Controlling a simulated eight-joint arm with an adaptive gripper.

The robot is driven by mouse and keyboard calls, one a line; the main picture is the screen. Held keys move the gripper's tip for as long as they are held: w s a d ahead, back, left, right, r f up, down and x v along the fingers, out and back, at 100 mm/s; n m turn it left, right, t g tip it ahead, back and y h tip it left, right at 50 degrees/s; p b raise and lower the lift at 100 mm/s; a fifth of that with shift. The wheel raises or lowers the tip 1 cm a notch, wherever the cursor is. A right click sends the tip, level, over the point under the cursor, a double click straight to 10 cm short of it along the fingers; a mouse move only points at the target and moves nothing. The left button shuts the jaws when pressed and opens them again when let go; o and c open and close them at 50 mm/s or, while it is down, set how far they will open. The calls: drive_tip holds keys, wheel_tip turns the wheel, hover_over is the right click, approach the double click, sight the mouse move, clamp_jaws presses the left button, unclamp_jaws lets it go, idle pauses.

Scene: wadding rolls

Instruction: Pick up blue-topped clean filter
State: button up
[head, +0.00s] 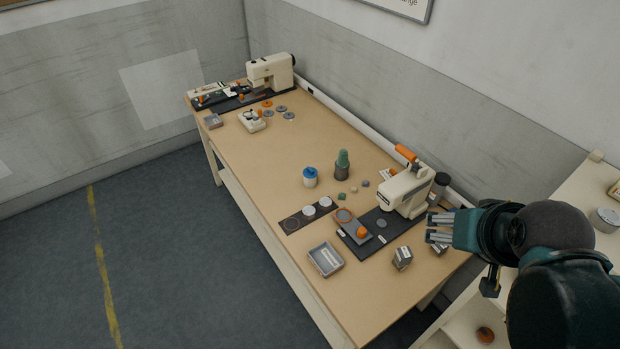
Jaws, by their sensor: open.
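A small white cylinder with a blue top (310,177) stands upright on the wooden table, left of a dark jar with a green top (342,165). It is the only blue-topped thing I can make out, and nothing hides it. My gripper (432,228) is open and empty at the right, over the table's near right part. Its fingers point left, well apart from the blue-topped cylinder.
A dark strip with white discs (325,202), a metal tray (326,260), a dark plate with an orange knob (361,232) and a metal block (402,258) lie at the near end. Another machine (270,72) stands far back. The table middle (265,155) is clear.

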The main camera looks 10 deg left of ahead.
drive_tip(key=shift+w, duration=0.1)
drive_tip(key=w+a+r+n+g, duration=0.1)
drive_tip(key=w+a+r, duration=0.15)
drive_tip(key=w, duration=0.55)
drive_tip(key=w+a+r+n+g, duration=0.1)
drive_tip(key=w+a, duration=0.3)
drive_tip(key=w, duration=0.3)
drive_tip(key=n+g+b, duration=0.3)
drive_tip(key=n+g, duration=0.1)
drive_tip(key=n, duration=0.1)
hover_over(310, 169)
drive_tip(key=s+d, duration=0.5)
drive_tip(key=d, duration=0.6)
wheel_tip(310, 169, down, 19)
drive_tip(key=shift+n+g, duration=0.6)
drive_tip(key=shift+n, duration=0.2)
drive_tip(key=w+a+f, duration=0.1)
drive_tip(key=a+f, duration=0.2)
drive_tip(key=f, duration=0.2)
drive_tip(key=w+a+f, duration=0.2)
drive_tip(key=a+f, duration=0.2)
drive_tip(key=f, duration=0.1)
drive_tip(key=w+a+f, duration=0.2)
drive_tip(key=a+f, duration=0.1)
drive_tip(key=f, duration=0.2)
drive_tip(key=shift+w+a, duration=0.1)
drive_tip(key=shift+a, duration=0.15)
drive_tip(key=shift+a+f, duration=0.3)
drive_tip(key=shift+f, duration=0.2)
